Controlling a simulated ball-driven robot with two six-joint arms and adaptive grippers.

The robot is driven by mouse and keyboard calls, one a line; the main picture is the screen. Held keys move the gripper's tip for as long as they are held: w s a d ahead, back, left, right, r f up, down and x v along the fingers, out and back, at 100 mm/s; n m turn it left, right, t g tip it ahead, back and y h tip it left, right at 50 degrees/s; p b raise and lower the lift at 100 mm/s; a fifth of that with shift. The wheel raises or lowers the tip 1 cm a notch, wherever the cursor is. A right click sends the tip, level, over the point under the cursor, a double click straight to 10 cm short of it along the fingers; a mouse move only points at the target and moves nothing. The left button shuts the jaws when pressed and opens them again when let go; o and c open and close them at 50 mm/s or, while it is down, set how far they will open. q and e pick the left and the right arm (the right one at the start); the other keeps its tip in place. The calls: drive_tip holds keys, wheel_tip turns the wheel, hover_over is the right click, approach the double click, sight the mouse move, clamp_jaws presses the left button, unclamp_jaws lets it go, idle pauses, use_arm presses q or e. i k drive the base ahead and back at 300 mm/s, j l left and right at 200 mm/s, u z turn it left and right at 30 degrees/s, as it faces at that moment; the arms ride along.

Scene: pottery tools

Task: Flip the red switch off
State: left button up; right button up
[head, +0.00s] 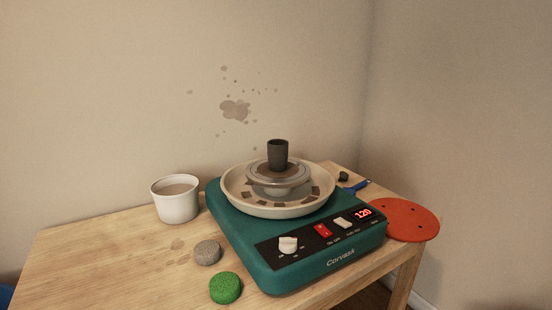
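A red rocker switch (322,230) sits on the black front panel of a teal pottery wheel (290,268). A white knob (288,244) is to its left and a cream switch (342,223) to its right. A dark cup (278,153) stands on the round wheel head inside a cream splash pan (302,209). The red switch is too small to tell which side is pressed. Neither of my grippers shows in the head view.
A white bucket (176,205) of brownish liquid stands left of the wheel. A grey sponge (207,253) and a green sponge (225,288) lie at its front left. An orange-red disc (404,219) overhangs the table's right edge, near a blue-handled tool (356,187). The table's left part (90,260) is clear.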

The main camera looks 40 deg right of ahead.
sight(323, 230)
drive_tip(key=z, duration=1.4)
